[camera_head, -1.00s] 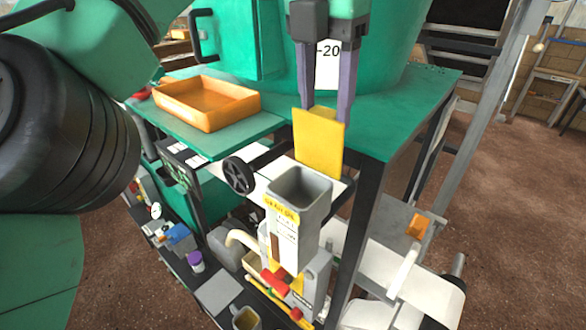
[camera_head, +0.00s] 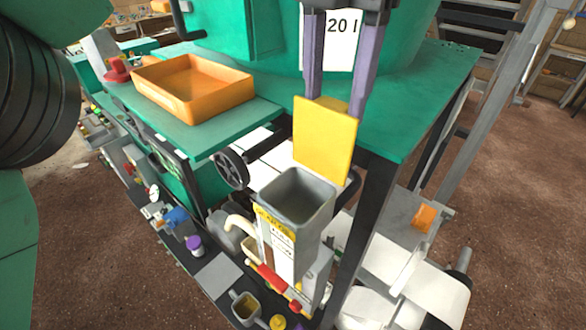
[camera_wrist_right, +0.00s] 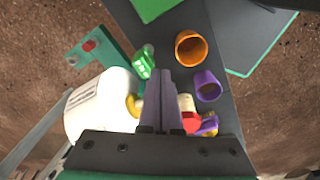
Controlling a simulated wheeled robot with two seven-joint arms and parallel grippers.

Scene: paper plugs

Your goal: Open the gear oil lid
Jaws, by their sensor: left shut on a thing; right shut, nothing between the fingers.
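The gear oil box (camera_head: 313,232) is a tall grey container with a yellow label strip on its front, and its square top is uncovered. Its yellow lid (camera_head: 325,140) stands nearly upright behind the opening, close to the back rim. I cannot tell whether a hinge joins them. My left gripper (camera_head: 336,99) comes down from the top with two purple-grey fingers and is shut on the lid's upper part. My right gripper (camera_wrist_right: 160,75) shows only in the right wrist view, with its fingers together and empty.
An orange tray (camera_head: 165,93) sits on the green platform left of the lid. A black handwheel (camera_head: 232,169) is beside the box. A large green tank (camera_head: 400,50) stands behind. In the wrist view, an orange cup (camera_wrist_right: 191,48), a purple cup (camera_wrist_right: 208,86) and a white container (camera_wrist_right: 100,105) surround the right fingers.

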